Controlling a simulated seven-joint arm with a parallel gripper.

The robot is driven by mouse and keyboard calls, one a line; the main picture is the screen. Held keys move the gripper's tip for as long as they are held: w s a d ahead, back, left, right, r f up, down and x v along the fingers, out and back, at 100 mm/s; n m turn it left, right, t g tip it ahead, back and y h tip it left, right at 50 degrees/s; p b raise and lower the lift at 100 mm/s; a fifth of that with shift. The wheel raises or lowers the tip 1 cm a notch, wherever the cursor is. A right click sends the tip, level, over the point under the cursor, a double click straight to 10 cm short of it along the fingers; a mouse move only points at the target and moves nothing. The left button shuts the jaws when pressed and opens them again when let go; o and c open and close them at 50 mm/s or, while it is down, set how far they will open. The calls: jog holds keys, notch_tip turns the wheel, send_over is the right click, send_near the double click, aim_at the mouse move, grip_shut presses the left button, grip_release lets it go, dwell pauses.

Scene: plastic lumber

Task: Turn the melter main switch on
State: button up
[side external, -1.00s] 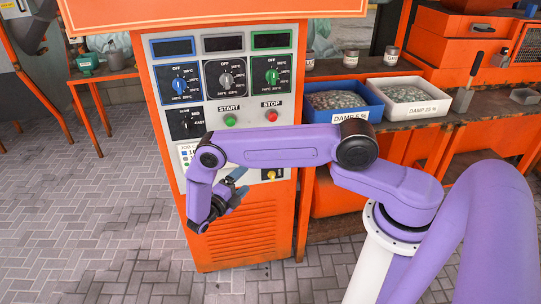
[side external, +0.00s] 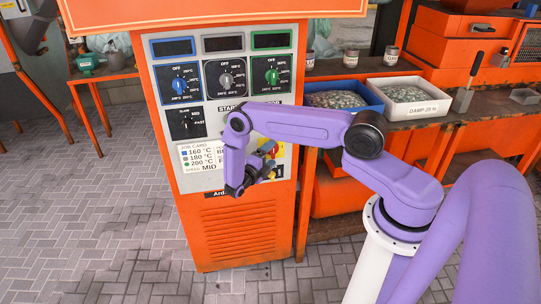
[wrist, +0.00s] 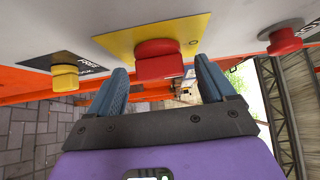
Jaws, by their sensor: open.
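The main switch, a red rotary handle (wrist: 157,60) on a yellow plate (wrist: 118,45), is in the upper middle of the wrist view. My gripper (wrist: 160,72) is open, with one blue-grey finger to each side of the red handle. The wrist view does not settle whether a finger touches it. In the side external view my gripper (side external: 264,164) is at the right edge of the melter's orange cabinet (side external: 240,235), on the lower part of the control panel, and mostly covers the switch. Nothing is held.
A yellow knob (wrist: 65,77) is left of the switch and a red button (wrist: 285,38) is right of it. A job card (side external: 198,158) and several dials, including a blue one (side external: 179,85), are on the panel. My arm covers the start and stop buttons.

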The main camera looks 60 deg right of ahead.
jog(key=shift+d, duration=0.4)
jog(key=shift+c, duration=0.3)
jog(key=c, duration=1)
